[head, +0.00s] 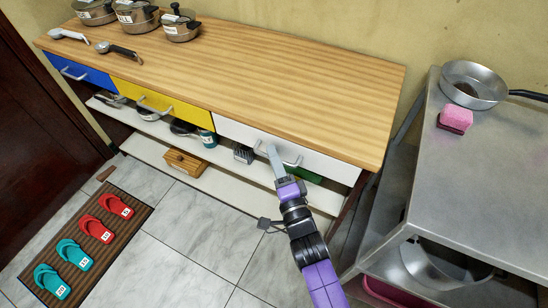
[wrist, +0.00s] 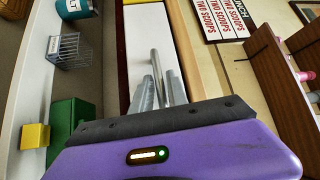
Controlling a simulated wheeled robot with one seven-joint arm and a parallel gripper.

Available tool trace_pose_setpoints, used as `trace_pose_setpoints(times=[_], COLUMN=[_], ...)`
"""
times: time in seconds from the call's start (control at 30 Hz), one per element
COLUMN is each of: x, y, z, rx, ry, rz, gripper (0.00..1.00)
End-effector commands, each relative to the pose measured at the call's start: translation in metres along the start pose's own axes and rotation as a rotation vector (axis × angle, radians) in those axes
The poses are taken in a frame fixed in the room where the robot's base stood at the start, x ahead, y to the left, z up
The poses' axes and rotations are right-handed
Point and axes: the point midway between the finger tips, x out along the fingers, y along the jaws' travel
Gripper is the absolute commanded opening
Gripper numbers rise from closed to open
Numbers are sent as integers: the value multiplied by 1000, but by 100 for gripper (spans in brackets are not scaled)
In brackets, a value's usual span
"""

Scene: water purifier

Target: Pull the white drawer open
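The white drawer (head: 235,131) is at the right end of the wooden-topped cabinet. Its front looks in line with the neighbouring drawers, so it appears closed. It has a metal bar handle (head: 292,162). My gripper (head: 272,150) reaches up to this handle from the front. In the wrist view the drawer front (wrist: 142,45) is white, and the handle bar (wrist: 155,62) runs between my two grey fingers (wrist: 158,88). The fingers lie close on both sides of the bar and look shut on it. The exact contact is partly hidden.
A yellow drawer (head: 180,108) and a blue drawer (head: 85,73) are to the left. The shelf below holds a wire basket (head: 243,154) and a green box (head: 305,175). A metal table (head: 480,170) stands close on the right.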

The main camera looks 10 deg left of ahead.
Motion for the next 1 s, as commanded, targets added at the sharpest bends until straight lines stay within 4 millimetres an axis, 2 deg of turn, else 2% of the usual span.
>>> trace_pose_setpoints(times=[0.07,0.17,0.2,1.0], x=[0,0,0,-1], y=[0,0,0,0], z=[0,0,0,0], rx=[0,0,0,0], ry=[0,0,0,0], rz=[0,0,0,1], gripper=[19,1,0,0])
